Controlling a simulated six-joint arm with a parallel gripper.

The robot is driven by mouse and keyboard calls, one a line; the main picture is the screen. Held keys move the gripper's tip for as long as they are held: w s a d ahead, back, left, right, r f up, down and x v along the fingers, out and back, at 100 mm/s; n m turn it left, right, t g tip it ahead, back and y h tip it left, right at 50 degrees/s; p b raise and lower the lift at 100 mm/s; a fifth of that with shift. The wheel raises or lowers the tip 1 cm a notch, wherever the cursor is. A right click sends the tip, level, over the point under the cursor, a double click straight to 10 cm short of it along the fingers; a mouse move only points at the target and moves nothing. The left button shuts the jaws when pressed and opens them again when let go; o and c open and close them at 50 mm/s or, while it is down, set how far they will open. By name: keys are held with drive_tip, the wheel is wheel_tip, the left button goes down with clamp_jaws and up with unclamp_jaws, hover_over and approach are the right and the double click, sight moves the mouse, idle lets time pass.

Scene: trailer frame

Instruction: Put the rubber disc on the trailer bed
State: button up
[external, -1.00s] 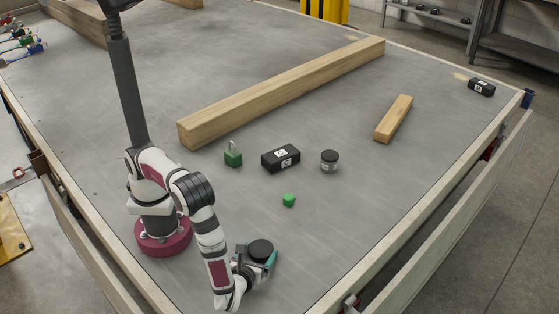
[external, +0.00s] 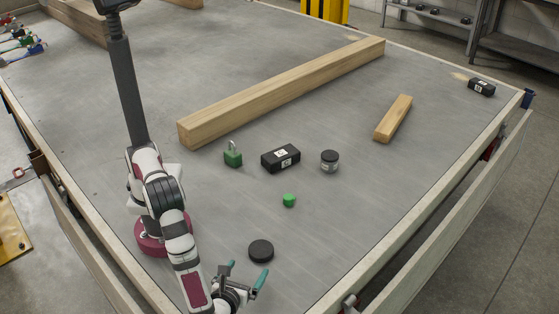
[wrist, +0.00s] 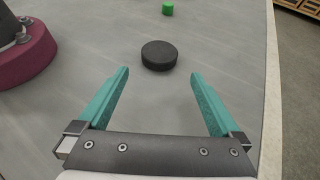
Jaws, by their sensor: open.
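The rubber disc (external: 261,250) is black, round and flat, and lies on the grey trailer bed (external: 330,225). It also shows in the wrist view (wrist: 159,55), ahead of my fingertips and roughly between their lines. My gripper (external: 246,272) is near the front of the bed, just on the near side of the disc. Its teal fingers (wrist: 158,74) are spread wide with nothing between them. The disc stands apart from both fingers.
A small green piece (external: 289,200) lies beyond the disc. Farther back are a green padlock (external: 233,155), a black box (external: 281,158) and a dark jar (external: 329,161). A long wooden beam (external: 285,92) and a short block (external: 393,118) lie behind. The bed right of the disc is clear.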

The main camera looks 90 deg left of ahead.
drive_tip(key=shift+v, duration=0.85)
drive_tip(key=a+r+n+g+h, duration=0.55)
drive_tip(key=a+r+n, duration=0.25)
drive_tip(key=a+r, duration=0.55)
drive_tip(key=s+a+r+n+t+h, duration=0.1)
drive_tip(key=s+a+r+n+h, duration=0.3)
drive_tip(key=s+a+n, duration=0.4)
drive_tip(key=s+h, duration=0.1)
drive_tip(key=s, duration=0.3)
drive_tip(key=shift+s+a, duration=0.2)
drive_tip(key=shift+a, duration=0.05)
